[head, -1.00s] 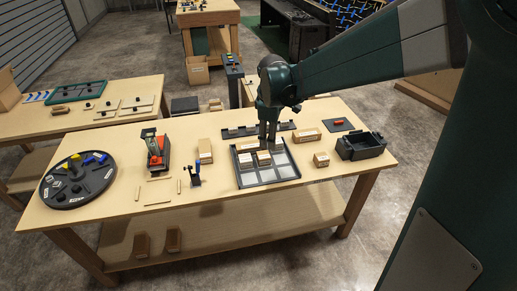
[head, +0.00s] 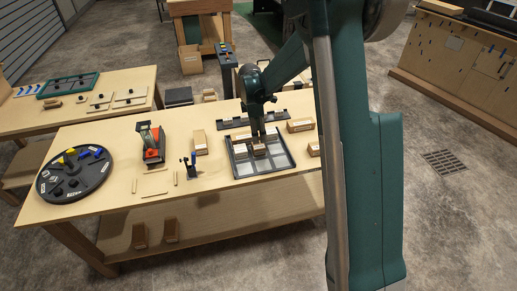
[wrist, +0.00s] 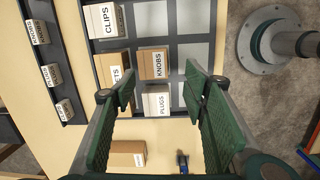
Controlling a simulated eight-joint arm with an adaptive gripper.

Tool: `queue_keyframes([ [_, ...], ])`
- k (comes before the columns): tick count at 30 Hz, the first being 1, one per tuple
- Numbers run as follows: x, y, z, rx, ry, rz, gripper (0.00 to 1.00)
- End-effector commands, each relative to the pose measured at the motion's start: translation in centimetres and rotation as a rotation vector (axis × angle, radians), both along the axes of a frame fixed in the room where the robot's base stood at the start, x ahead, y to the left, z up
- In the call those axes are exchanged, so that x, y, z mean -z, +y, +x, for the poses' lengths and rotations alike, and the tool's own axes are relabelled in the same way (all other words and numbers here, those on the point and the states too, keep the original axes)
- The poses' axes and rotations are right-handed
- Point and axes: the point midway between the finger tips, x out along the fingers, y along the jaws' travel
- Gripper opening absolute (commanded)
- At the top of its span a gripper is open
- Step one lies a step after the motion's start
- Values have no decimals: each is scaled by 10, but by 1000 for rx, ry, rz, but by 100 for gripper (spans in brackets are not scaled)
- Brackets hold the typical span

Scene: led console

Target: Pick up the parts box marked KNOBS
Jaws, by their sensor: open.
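A tan box labelled KNOBS (wrist: 153,65) sits in a compartment of the dark-rimmed tray (wrist: 97,68) in the wrist view. A white PLUGS box (wrist: 157,103) sits below it, and a tan box with a label ending in ETS (wrist: 117,72) is to its left. A CLIPS box (wrist: 105,20) is at upper left. My gripper (wrist: 160,84) is open, its fingers either side of the KNOBS and PLUGS column in the picture. I see no contact. In the head view my gripper (head: 258,140) is over the tray (head: 234,167), partly hiding the boxes.
A dark rail (wrist: 50,62) beside the tray holds several small boxes, one also labelled KNOBS (wrist: 37,32). A tan box (wrist: 127,154) lies outside the tray. In the head view a round black turntable (head: 75,174) and an orange device (head: 152,143) stand further left.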

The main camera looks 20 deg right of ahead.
Motion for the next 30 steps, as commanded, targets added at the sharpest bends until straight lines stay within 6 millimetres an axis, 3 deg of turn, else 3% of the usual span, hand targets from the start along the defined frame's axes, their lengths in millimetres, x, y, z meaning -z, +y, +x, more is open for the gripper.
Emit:
queue_keyframes([
  [9,33,0,17,-83,44,-10,44],
  [23,37,0,18,-92,49,-11,44],
  [30,52,-2,18,-92,49,-11,44],
])
